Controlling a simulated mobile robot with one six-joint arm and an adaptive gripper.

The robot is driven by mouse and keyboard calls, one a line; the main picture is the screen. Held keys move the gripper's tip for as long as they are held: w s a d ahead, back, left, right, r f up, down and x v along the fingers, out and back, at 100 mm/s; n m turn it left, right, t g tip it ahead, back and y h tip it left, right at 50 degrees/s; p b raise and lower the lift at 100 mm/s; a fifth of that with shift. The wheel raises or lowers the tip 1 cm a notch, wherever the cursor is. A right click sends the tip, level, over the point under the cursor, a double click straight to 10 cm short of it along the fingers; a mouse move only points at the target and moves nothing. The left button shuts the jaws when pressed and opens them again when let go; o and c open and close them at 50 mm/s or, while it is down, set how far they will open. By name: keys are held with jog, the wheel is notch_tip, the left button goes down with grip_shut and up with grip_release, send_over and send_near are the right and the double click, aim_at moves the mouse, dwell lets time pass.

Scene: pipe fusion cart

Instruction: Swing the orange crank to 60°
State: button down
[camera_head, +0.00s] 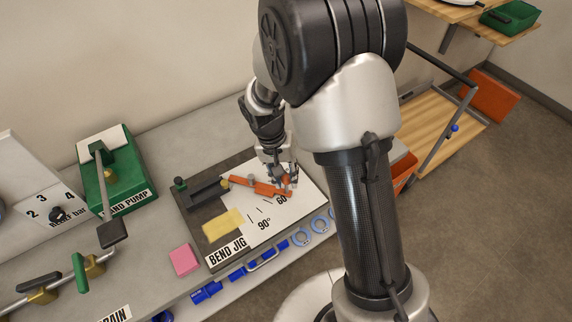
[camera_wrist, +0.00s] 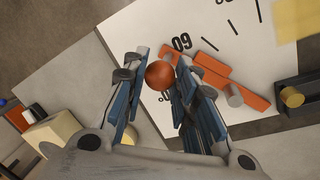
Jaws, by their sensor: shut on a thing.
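The orange crank (camera_head: 258,187) lies across the white dial plate of the bend jig (camera_head: 235,259). Its outer end reaches close to the 60° mark (camera_head: 281,199). In the wrist view the crank's arm (camera_wrist: 218,75) runs from a grey pivot pin to a round orange knob (camera_wrist: 160,74). My gripper (camera_head: 287,180) is at the crank's outer end, and in the wrist view its fingers (camera_wrist: 157,88) stand on both sides of the knob, shut on it. The exact angle is partly hidden by my gripper in the head view.
A yellow note (camera_head: 223,223) lies on the jig, and a pink block (camera_head: 184,260) sits beside it. The green hand pump (camera_head: 112,180) stands to the left. Blue fittings (camera_head: 207,292) hang along the cart's front edge. An orange-and-wood rack is behind my arm.

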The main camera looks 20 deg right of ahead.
jog(key=shift+s+a+m, duration=0.4)
jog(key=shift+s+m, duration=0.05)
jog(key=shift+s, duration=0.2)
jog(key=shift+s+a+m, duration=0.35)
jog(key=shift+s+m, duration=0.1)
jog(key=shift+s, duration=0.15)
jog(key=c, duration=1.3)
grip_release()
jog(key=r, duration=0.4)
jog(key=a+r, duration=0.1)
jog(key=r, duration=0.3)
jog(key=w+a+r, duration=0.1)
jog(key=r, duration=0.3)
jog(key=shift+w, duration=0.1)
jog(key=shift+f, duration=0.1)
